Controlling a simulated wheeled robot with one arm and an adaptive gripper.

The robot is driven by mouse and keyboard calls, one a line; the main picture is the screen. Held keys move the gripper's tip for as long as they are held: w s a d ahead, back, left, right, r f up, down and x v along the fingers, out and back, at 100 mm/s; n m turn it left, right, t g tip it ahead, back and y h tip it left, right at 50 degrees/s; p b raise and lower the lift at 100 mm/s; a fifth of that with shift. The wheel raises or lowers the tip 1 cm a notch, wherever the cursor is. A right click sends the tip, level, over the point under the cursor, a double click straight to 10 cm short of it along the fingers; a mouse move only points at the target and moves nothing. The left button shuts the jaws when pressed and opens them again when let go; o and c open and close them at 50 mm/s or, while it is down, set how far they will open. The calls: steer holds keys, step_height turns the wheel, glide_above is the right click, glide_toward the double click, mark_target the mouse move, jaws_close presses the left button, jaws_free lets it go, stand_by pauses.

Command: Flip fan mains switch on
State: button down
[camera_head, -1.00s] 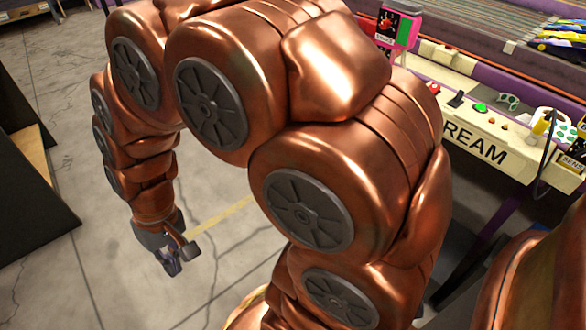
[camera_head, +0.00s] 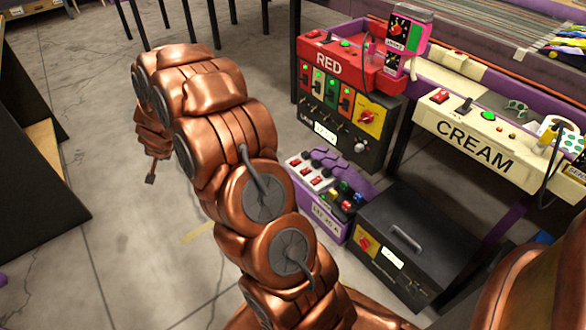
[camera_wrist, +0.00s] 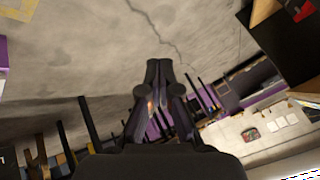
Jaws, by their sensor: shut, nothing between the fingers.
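I cannot read a label that marks the fan mains switch. Candidate controls show in the head view. The red control box (camera_head: 345,62) marked RED has several levers and a red rotary switch on a yellow plate (camera_head: 371,117). A low black box (camera_head: 410,235) has another red switch on a yellow plate (camera_head: 364,243). A purple box (camera_head: 316,205) carries rocker switches (camera_head: 312,175) and coloured buttons. My gripper (camera_wrist: 160,68) is shut and empty in the wrist view, over bare floor.
A cream panel (camera_head: 475,145) marked CREAM, with buttons and a lever, runs along the right. A pink and black device (camera_head: 403,38) stands above the red box. A dark slanted panel (camera_head: 35,165) stands at far left. Grey floor (camera_head: 110,225) between is clear.

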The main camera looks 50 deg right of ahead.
mark_target(300, 175)
steer(key=s+d+f+m+g+h, duration=0.25)
steer(key=d+f, duration=0.25)
steer(key=d, duration=0.5)
steer(key=s+d+f+m+g+h, duration=0.1)
steer(key=d+f+m+h, duration=0.3)
steer(key=d, duration=0.6)
steer(key=s+d+f+m+g+h, duration=0.1)
steer(key=s+d+f+g, duration=0.1)
steer(key=s, duration=0.4)
steer(key=s+d+f+m+g+h+p, duration=0.1)
steer(key=s+d+f+g, duration=0.2)
steer(key=s+d, duration=0.3)
steer(key=s+d+f+m+g+h, duration=0.1)
steer(key=s+d+f+g+h, duration=0.1)
steer(key=s+d, duration=0.3)
steer(key=shift+s+f+m+g, duration=0.4)
steer(key=shift+s+f, duration=0.45)
steer(key=shift+s, duration=0.35)
steer(key=shift+d, duration=0.1)
